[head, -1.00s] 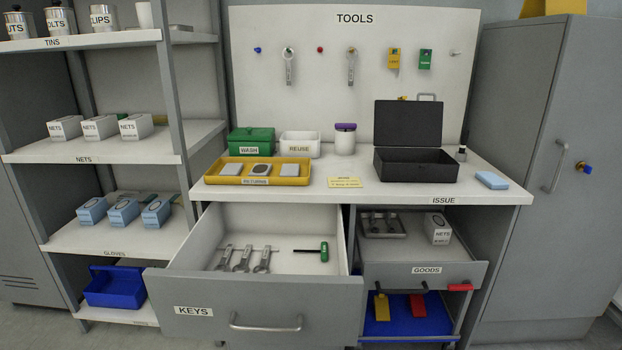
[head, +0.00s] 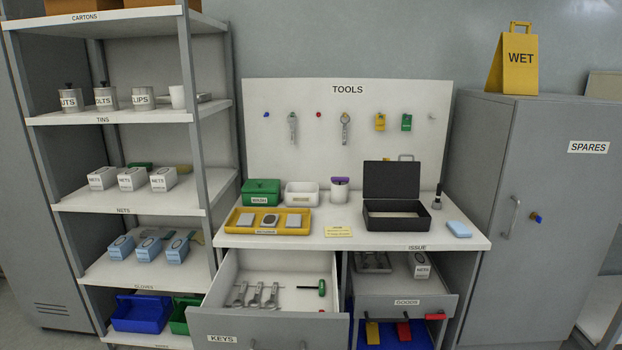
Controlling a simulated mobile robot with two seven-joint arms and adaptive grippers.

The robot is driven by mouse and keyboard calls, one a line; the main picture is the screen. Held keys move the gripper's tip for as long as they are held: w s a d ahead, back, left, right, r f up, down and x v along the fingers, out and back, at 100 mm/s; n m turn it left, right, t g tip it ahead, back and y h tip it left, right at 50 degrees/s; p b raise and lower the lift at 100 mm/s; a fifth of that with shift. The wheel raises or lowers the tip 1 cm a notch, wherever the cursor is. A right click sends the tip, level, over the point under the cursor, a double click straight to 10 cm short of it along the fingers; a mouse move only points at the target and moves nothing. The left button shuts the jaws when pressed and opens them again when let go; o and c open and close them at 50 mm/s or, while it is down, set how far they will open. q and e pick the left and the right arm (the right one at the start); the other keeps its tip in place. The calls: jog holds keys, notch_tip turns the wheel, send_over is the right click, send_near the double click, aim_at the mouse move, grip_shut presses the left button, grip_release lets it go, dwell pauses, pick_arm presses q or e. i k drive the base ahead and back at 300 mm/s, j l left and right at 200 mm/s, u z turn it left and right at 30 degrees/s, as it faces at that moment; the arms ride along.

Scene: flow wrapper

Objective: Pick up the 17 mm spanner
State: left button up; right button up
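Three grey spanners lie side by side in the open KEYS drawer (head: 311,272): a left one (head: 240,293), a middle one (head: 255,295) and a right one (head: 272,295). Two more spanner-like tools hang on the TOOLS board (head: 400,160), one at left (head: 293,128) and one nearer the middle (head: 345,130). Some grey tools also lie in a tray (head: 386,268) in the GOODS drawer. Size marks are too small to read, so I cannot tell which is the 17 mm spanner. Neither of my grippers is in view.
A green-handled tool (head: 321,288) lies right of the spanners in the drawer. The bench (head: 355,241) above holds a yellow RETURNS tray (head: 232,221) and an open black case (head: 397,221). Shelves (head: 135,207) stand at left, a grey SPARES cabinet (head: 475,190) at right.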

aim_at(241, 293)
jog(key=i+l, duration=0.15)
jog(key=i, duration=0.4)
jog(key=i+l, duration=0.2)
jog(key=i, duration=0.3)
jog(key=z, duration=0.05)
